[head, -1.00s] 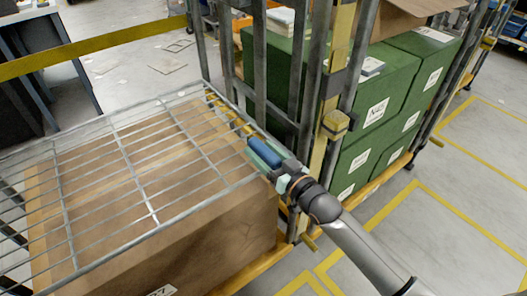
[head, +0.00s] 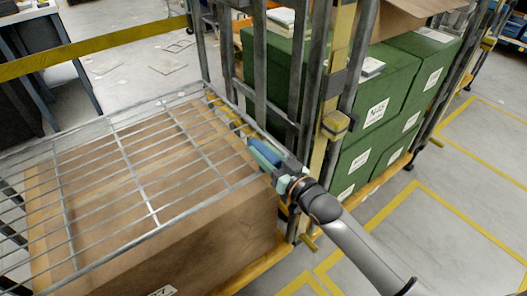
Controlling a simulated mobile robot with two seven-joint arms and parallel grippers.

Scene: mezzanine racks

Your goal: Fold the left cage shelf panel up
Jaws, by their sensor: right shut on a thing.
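The left cage shelf panel (head: 135,180) is a grey wire grid. It lies about level above a large brown cardboard box (head: 200,235) in the left cage. My right gripper (head: 264,154) is at the panel's right side, beside the cage uprights. It is shut on a blue grip (head: 262,150) at that side; the fingers hide part of it. A yellow bar (head: 225,112) runs along the same side behind the grip. My left gripper is not in view.
Grey cage uprights (head: 289,70) stand close beyond my right gripper. The cage to the right holds green boxes (head: 378,100) with white labels. A yellow strap or rail (head: 95,43) crosses the back left. Open grey floor (head: 450,215) with yellow lines lies at the right.

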